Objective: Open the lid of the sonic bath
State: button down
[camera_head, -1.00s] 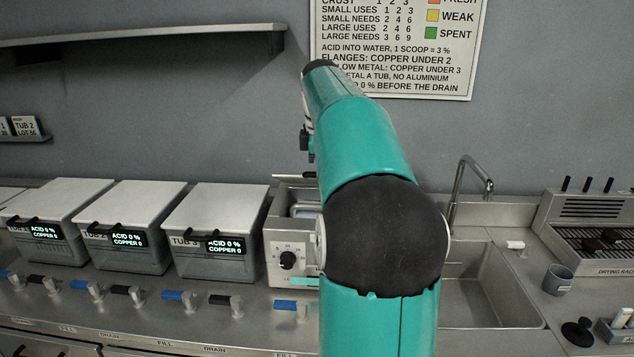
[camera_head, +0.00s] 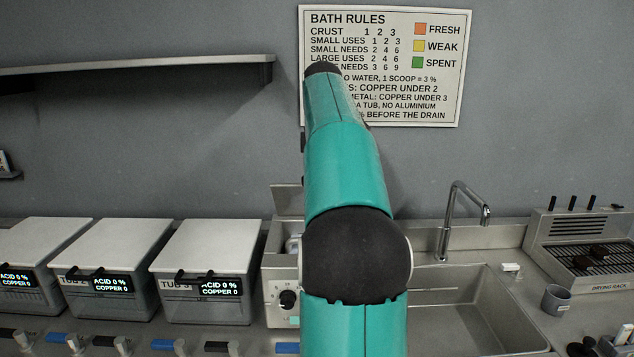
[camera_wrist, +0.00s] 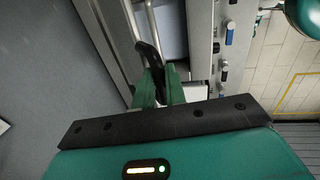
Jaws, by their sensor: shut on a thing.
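The sonic bath (camera_head: 273,291) is the steel box with a black dial, right of the tubs in the head view and partly hidden by my arm. A pale metal panel (camera_head: 286,202), which looks like its lid, stands raised at the back of the bath. Part of the bath's open inside shows below it. In the wrist view my gripper (camera_wrist: 160,76) has its green fingers shut on a black handle (camera_wrist: 149,56), apparently the lid's. My gripper and the handle are hidden behind my arm in the head view.
Several lidded tubs (camera_head: 210,245) stand left of the bath. A sink (camera_head: 480,290) with a tall tap (camera_head: 447,220) lies to the right, then a drying rack (camera_head: 585,250). A wall shelf (camera_head: 150,72) hangs above the tubs. Valve handles line the counter front.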

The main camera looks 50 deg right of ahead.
jog(key=shift+w+d+r, duration=0.45)
jog(key=shift+w+d, duration=0.1)
jog(key=shift+d, duration=0.2)
jog(key=shift+w+d+r, duration=0.5)
jog(key=shift+d, duration=0.2)
jog(key=shift+w+d+r, duration=0.45)
jog(key=shift+w+d, duration=0.1)
jog(key=shift+d, duration=0.2)
jog(key=shift+r, duration=0.1)
jog(key=c, duration=1.5)
grip_release()
jog(key=shift+o, duration=0.2)
jog(key=shift+w, duration=0.1)
jog(key=shift+a+r, duration=0.1)
jog(key=shift+a, duration=0.05)
jog(key=shift+s, duration=0.2)
